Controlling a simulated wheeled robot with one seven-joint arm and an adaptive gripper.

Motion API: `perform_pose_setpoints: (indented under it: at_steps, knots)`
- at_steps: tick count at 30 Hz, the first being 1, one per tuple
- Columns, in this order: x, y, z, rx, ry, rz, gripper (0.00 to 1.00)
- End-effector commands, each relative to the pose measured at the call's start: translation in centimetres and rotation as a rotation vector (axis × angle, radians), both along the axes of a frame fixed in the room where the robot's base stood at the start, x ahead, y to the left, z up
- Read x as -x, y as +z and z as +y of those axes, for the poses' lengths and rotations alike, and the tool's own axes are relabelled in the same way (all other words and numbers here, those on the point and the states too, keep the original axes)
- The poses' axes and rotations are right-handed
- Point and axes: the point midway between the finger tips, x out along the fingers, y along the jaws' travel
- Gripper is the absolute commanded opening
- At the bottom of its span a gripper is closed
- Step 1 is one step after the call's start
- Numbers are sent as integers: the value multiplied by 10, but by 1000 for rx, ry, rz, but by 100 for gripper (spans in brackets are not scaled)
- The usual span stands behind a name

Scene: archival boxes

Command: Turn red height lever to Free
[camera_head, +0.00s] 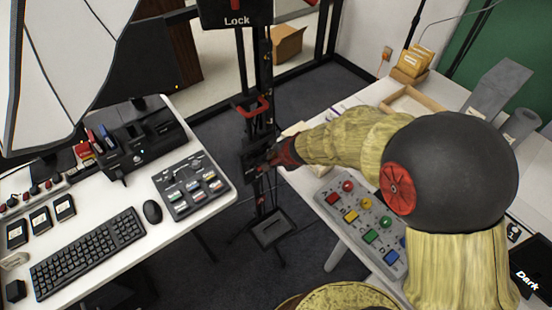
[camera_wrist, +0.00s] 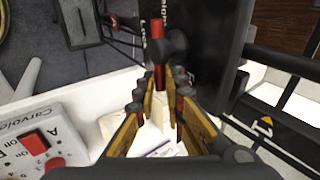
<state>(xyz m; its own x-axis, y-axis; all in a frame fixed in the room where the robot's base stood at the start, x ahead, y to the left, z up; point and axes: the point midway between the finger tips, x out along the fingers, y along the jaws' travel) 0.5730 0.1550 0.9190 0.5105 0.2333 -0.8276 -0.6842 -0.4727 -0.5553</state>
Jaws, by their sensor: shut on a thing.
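The red height lever (camera_wrist: 159,72) shows in the wrist view, with its shaft running from a dark round pivot down between my fingers. A label beside the pivot, partly hidden, reads "Lock". My gripper (camera_wrist: 160,88) has its yellow fingers on both sides of the lever and is shut on it. In the head view my gripper (camera_head: 277,156) reaches left from my arm to the black stand (camera_head: 258,190) at mid height. The lever itself is hard to make out there behind the fingers. I cannot see a "Free" label.
A white desk with a keyboard (camera_head: 88,247) and a button panel (camera_head: 192,185) stands left. A white table with a colored-button panel (camera_head: 358,215) stands right, close under my arm. A red U-shaped handle (camera_head: 254,108) is higher on the stand.

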Motion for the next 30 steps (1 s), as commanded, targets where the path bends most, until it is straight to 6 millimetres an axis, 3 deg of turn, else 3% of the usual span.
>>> perform_pose_setpoints:
  at_steps: [5, 17, 30]
  knots:
    - [1, -1, 0, 0, 0, 2, 18]
    - [3, 6, -2, -1, 1, -1, 18]
    - [36, 60, -17, 0, 2, -1, 18]
